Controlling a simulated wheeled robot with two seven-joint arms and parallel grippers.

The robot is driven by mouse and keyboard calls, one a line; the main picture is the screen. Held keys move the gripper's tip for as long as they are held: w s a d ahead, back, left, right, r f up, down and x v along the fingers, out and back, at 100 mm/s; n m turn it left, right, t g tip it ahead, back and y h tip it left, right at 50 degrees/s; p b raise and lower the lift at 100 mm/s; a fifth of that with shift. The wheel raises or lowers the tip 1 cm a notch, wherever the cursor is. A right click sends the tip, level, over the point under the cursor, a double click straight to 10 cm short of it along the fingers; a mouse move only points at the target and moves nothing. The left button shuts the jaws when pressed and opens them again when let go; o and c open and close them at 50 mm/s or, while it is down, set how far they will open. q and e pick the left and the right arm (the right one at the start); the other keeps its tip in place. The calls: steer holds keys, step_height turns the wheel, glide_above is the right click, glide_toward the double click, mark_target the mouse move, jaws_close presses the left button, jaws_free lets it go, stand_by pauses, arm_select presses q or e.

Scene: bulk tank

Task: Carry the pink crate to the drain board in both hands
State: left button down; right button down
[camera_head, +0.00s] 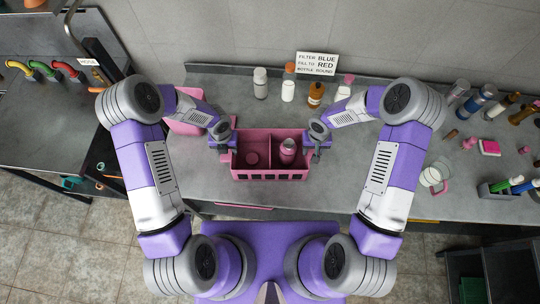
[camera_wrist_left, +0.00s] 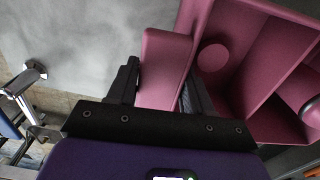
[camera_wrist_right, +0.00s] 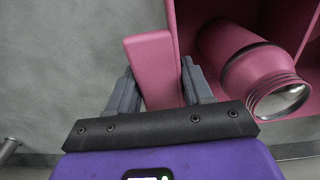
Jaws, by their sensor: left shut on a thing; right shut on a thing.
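The pink crate (camera_head: 270,175) is at the front middle of the grey counter, between my two grippers. It has two compartments. My left gripper (camera_head: 231,146) is shut on the crate's left handle (camera_wrist_left: 164,72). My right gripper (camera_head: 313,147) is shut on its right handle (camera_wrist_right: 152,66). The crate looks level; I cannot tell whether it touches the counter. No drain board can be identified for certain.
Several bottles (camera_head: 288,90) stand along the back wall by a sign (camera_head: 317,64). A pink object (camera_head: 187,122) is behind my left forearm. A mug (camera_head: 432,176) and more bottles (camera_head: 482,97) are at right. A lower grey surface (camera_head: 45,125) with coloured taps is at far left.

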arm_select(q)
steer(key=shift+r, duration=0.1)
arm_select(e)
steer(key=shift+r, duration=0.1)
